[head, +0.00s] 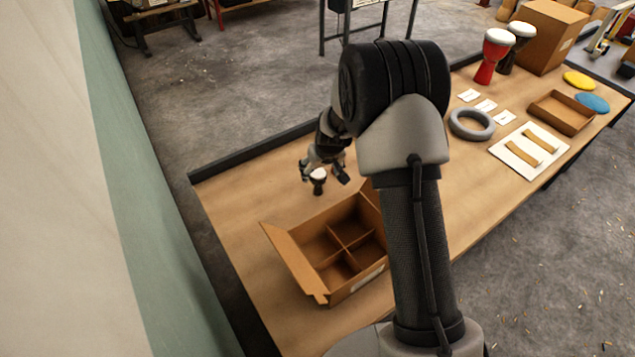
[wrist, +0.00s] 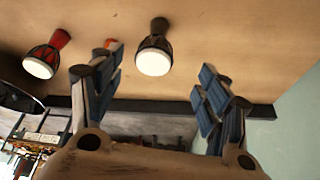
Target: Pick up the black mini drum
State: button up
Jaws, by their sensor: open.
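The black mini drum (head: 318,186), dark with a white head, stands upright on the wooden table, behind the divided cardboard box. My gripper (head: 323,171) is open at the drum, with a finger to either side of it in the head view. In the wrist view the black mini drum (wrist: 154,55) shows between and beyond the open fingers (wrist: 158,78). I see no contact. A small red drum with a white head (wrist: 45,58) stands to its left there. In the head view I do not see that red drum; my arm may hide it.
The open divided box (head: 340,245), with raised flaps, stands just in front. Farther right are a grey ring (head: 471,123), a shallow tray (head: 562,113), white cards, large red (head: 492,57) and dark (head: 518,47) goblet drums. A dark rail (head: 255,150) edges the table.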

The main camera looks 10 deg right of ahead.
aim_at(319, 174)
jog(key=x, duration=0.3)
jog(key=shift+w, duration=0.1)
jog(key=x, duration=0.1)
jog(key=b+x, duration=0.1)
jog(key=x, duration=0.1)
jog(key=b+x, duration=0.1)
jog(key=x, duration=0.1)
jog(key=shift+w+d, duration=0.3)
jog(key=shift+w, duration=0.15)
jog(key=shift+c, duration=0.3)
jog(key=c, duration=1.1)
jog(key=shift+r, duration=0.15)
